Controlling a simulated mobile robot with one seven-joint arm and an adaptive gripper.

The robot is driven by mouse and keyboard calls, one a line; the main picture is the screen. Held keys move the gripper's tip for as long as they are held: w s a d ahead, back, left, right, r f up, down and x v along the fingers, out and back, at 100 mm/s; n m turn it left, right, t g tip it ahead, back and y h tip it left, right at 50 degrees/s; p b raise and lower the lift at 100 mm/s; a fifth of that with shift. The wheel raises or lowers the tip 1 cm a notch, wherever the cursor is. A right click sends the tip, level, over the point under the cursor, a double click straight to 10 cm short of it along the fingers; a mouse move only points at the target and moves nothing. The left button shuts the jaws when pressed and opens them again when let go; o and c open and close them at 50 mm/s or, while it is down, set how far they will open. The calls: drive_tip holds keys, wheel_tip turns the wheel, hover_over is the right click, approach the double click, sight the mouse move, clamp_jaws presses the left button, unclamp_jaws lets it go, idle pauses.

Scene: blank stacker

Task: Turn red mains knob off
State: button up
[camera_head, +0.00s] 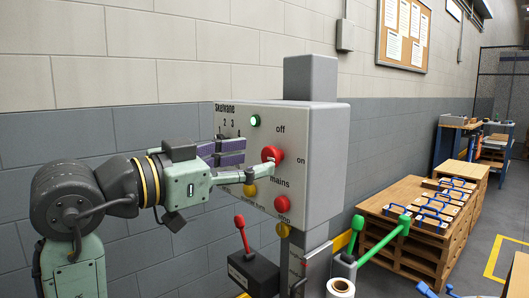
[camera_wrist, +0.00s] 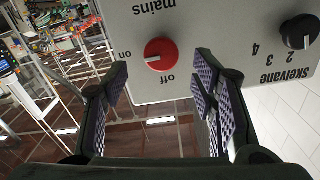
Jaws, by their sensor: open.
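The red mains knob (camera_head: 271,154) sits on the front of a grey control box (camera_head: 325,160), between the labels "off" above, "on" to its right and "mains" below. In the wrist view the red knob (camera_wrist: 165,47) appears upside down, its pale pointer mark aimed left toward the "on" side; "off" is below it there. My gripper (camera_head: 255,160) is open in front of the panel, close to the knob. In the wrist view its two padded fingers (camera_wrist: 160,72) are spread left and right of the knob. Whether either finger touches it, I cannot tell.
A lit green lamp (camera_head: 255,120) and a red stop button (camera_head: 282,203) are on the same panel. A black selector knob (camera_wrist: 299,31) is nearby. A red lever (camera_head: 240,225) and green-knobbed levers (camera_head: 404,222) stand below. Wooden pallets (camera_head: 410,225) are at right.

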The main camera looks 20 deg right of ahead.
sight(268, 155)
drive_tip(key=shift+x, duration=2.15)
drive_tip(key=shift+w, duration=0.1)
drive_tip(key=shift+c, duration=0.3)
drive_tip(key=c, duration=1.1)
drive_tip(key=shift+p, duration=0.3)
